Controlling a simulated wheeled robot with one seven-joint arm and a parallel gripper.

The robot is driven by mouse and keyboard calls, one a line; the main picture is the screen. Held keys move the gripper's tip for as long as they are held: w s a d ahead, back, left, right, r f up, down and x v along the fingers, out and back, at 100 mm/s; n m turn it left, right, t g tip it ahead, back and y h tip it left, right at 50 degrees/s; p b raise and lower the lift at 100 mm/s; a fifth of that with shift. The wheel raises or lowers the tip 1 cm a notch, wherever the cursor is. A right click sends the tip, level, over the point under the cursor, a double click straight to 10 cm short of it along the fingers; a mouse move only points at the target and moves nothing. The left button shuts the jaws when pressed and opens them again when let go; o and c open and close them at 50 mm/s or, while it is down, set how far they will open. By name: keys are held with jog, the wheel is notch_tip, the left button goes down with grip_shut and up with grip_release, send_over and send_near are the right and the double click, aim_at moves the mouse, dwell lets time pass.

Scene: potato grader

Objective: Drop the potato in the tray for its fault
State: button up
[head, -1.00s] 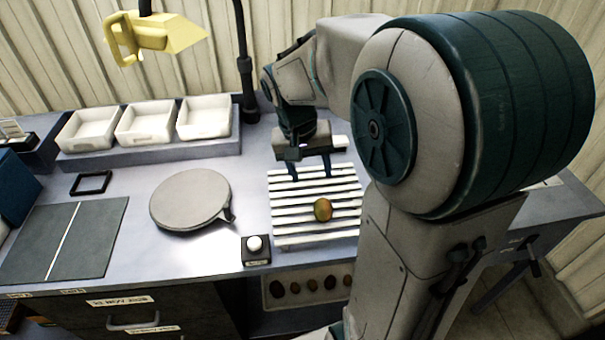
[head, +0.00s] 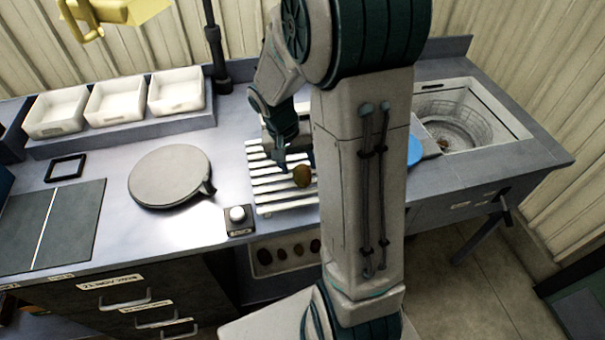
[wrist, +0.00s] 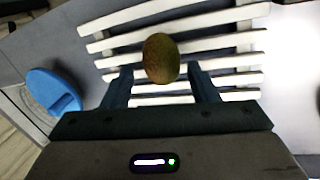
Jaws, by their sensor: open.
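The potato (head: 302,176) is brown with a greenish tint and lies on the white slatted rack (head: 262,187). In the wrist view the potato (wrist: 161,58) sits just beyond and between the fingertips of my gripper (wrist: 161,75), which is open and empty. In the head view my gripper (head: 283,160) is low over the rack, beside the potato, partly hidden by my arm. Three white trays stand in a row at the back left: a left tray (head: 55,128), a middle tray (head: 115,117) and a right tray (head: 177,106). Any tray labels cannot be read.
A round grey disc (head: 168,177) and a small box with a white button (head: 238,219) are left of the rack. A basin with a wire basket (head: 450,115) is at the right. A blue object (wrist: 52,91) lies beside the rack. A yellow lamp hangs at the upper left.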

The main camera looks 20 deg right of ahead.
aim_at(301, 172)
jog(key=shift+p+x, duration=0.35)
jog(key=shift+x, duration=1.7)
jog(key=shift+a, duration=0.1)
jog(key=c, duration=0.9)
jog(key=shift+r, duration=0.15)
